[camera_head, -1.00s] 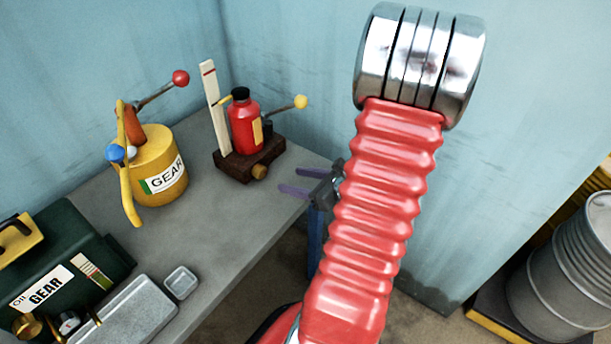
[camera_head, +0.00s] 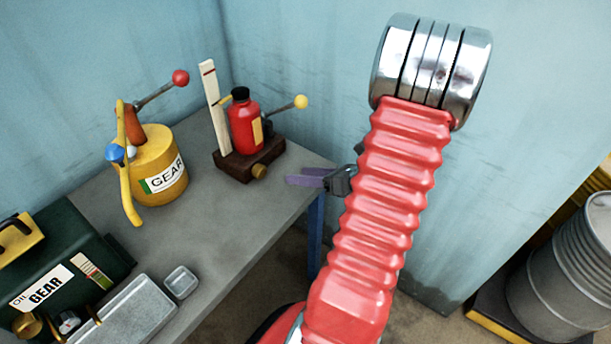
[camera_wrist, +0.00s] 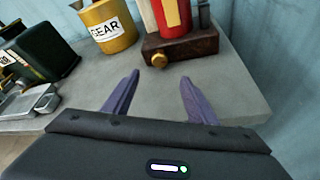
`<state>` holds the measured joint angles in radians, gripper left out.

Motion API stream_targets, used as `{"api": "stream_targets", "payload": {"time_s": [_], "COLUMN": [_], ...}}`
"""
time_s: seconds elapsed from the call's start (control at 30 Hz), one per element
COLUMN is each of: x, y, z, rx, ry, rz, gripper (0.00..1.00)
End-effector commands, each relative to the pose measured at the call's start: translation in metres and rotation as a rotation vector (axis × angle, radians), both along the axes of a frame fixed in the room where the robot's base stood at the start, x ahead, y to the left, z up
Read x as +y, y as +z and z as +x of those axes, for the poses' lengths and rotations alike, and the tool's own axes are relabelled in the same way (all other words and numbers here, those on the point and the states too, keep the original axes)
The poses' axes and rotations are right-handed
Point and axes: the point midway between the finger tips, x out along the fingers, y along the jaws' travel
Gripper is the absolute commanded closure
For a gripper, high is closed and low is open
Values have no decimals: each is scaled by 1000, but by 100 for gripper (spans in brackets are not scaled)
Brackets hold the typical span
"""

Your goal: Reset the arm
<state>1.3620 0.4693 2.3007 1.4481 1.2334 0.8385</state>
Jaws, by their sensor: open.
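My gripper (camera_head: 308,177) sticks out from behind my red arm, beside the right edge of the grey table (camera_head: 225,225). In the wrist view my gripper (camera_wrist: 157,92) shows two purple fingers spread apart with nothing between them. The red bottle (camera_head: 245,127) on its dark wooden block (camera_head: 236,172) stands on the table, left of and beyond the fingers. The yellow GEAR can (camera_head: 160,165) stands further left. Part of my gripper's body is hidden behind my arm in the head view.
A green GEAR oil box (camera_head: 60,262), a metal tray (camera_head: 130,312) and a small square dish (camera_head: 181,282) are at the table's left front. A grey drum (camera_head: 570,270) stands at the lower right. Blue walls close in behind. The table's middle is clear.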

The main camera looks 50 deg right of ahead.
Motion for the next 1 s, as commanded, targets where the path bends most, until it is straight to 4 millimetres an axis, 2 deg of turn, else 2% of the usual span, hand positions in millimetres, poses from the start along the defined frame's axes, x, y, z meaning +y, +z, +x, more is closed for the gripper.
{"api": "stream_targets", "payload": {"time_s": [0.8,0.87,1.0], "x": [-1,2,23], "y": [-2,-6,-23], "z": [-1,-3,-16], "rx": [-1,7,49], "ry": [11,38,167], "rz": [-39,-76,-177], "gripper": [48,48,48]}}
